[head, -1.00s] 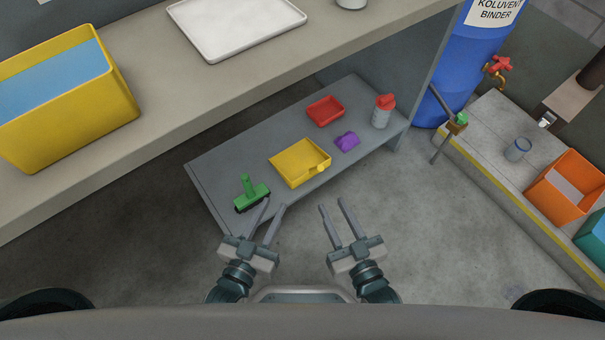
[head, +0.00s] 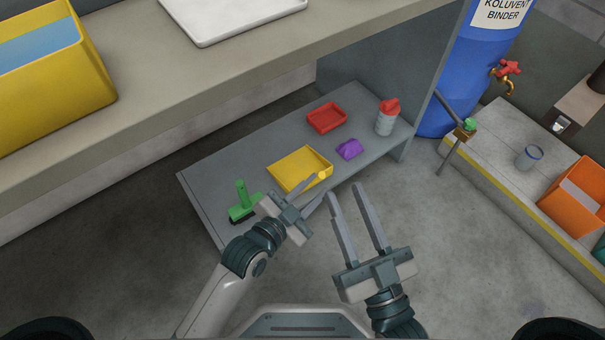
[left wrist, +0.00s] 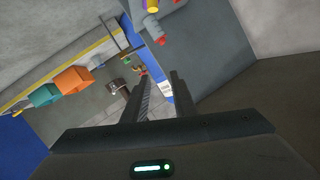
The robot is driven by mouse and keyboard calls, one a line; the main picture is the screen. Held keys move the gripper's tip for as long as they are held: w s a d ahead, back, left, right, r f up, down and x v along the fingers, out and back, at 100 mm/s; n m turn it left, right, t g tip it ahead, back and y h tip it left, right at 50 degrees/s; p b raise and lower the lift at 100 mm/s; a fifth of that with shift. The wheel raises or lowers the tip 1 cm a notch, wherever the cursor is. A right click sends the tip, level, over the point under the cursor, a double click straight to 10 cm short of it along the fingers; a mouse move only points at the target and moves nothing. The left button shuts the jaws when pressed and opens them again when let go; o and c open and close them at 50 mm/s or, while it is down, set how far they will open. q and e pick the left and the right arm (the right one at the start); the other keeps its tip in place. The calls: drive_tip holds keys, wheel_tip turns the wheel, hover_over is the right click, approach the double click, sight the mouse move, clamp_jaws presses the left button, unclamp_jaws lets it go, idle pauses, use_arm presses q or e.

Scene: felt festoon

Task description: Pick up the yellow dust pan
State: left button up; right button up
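The yellow dust pan (head: 291,166) lies on the low grey shelf (head: 205,190), with its short handle (head: 322,175) toward the front right. My left gripper (head: 317,188) is open, its fingers apart at the front edge of the dust pan by the handle. One finger overlaps the pan in the head view; I cannot tell whether it touches. My right gripper (head: 346,190) is open and empty in front of the shelf, right of the left one. In the left wrist view the left gripper's fingers (left wrist: 158,88) are apart with nothing held between them; the dust pan is not seen there.
A purple item (head: 349,149), a red tray (head: 327,118) and a red-capped bottle (head: 386,117) stand behind and right. The upper counter (head: 190,90) overhangs the shelf's back.

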use_arm(q)
drive_tip(key=w+d+f+m+g+y, duration=0.2)
drive_tip(key=w+f+m+g+y, duration=0.1)
drive_tip(key=w+f+m+g, duration=0.5)
drive_tip(key=w+a+r+m+g+y, duration=0.3)
drive_tip(key=w+a+m+y, duration=0.3)
drive_tip(key=a, duration=0.5)
drive_tip(key=w+m+g, duration=0.1)
drive_tip(key=m, duration=0.1)
drive_tip(key=shift+w+r+m, duration=0.15)
drive_tip(key=shift+r+m, duration=0.15)
drive_tip(key=shift+r, duration=0.1)
